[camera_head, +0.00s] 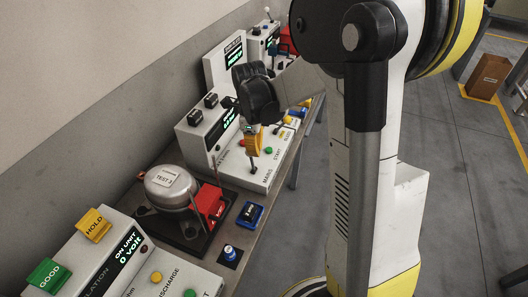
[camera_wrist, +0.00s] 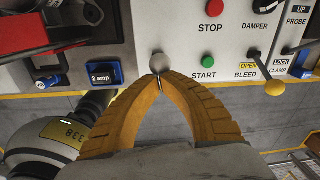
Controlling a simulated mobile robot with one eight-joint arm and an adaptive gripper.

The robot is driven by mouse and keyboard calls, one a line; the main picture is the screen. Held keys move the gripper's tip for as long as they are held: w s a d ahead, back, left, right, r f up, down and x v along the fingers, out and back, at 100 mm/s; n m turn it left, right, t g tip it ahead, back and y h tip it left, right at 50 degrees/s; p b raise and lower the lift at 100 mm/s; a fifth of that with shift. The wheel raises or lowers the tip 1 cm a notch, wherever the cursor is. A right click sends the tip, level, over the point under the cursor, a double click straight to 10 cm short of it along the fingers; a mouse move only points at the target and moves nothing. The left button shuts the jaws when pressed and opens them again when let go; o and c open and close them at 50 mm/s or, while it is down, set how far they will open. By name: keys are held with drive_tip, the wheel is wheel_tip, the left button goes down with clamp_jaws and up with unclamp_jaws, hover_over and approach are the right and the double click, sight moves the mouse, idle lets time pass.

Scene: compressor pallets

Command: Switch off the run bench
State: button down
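The run bench panel (camera_head: 247,173) is a white box with a sloped back and green-lit displays. Its red STOP button (camera_wrist: 211,7) and green START button (camera_wrist: 208,61) show in the wrist view. A lever with a round grey knob (camera_wrist: 158,63) stands at the panel's near end; its label is too small to read surely. My gripper (camera_wrist: 159,80) has its yellow fingers closed together, with the tips right at the knob. The knob shows beyond the tips, not between them; contact is unclear. In the head view my gripper (camera_head: 253,143) is just above that lever (camera_head: 252,166).
A compressor marked TEST 2 (camera_head: 165,186) sits left of the panel with a red box (camera_head: 208,203). A blue 2 amp block (camera_wrist: 103,74) is nearby. A yellow-knobbed BLEED lever (camera_wrist: 275,88) stands to the right. GOOD (camera_head: 48,276) and HOLD (camera_head: 93,224) blocks are in front.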

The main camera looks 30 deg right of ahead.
drive_tip(key=shift+w+a+f, duration=0.1)
drive_tip(key=shift+w+a, duration=0.45)
drive_tip(key=shift+w, duration=0.2)
drive_tip(key=shift+w+a+f, duration=0.1)
drive_tip(key=shift+w+a, duration=0.45)
drive_tip(key=shift+w, duration=0.15)
drive_tip(key=shift+d+r, duration=0.1)
drive_tip(key=shift+s+d+r, duration=0.1)
drive_tip(key=shift+d+r, duration=0.1)
drive_tip(key=shift+d, duration=0.05)
drive_tip(key=w+a+r+p, duration=0.3)
drive_tip(key=w+r+p, duration=0.1)
drive_tip(key=r, duration=0.3)
drive_tip(key=shift+a+r, duration=0.25)
drive_tip(key=shift+r, duration=0.1)
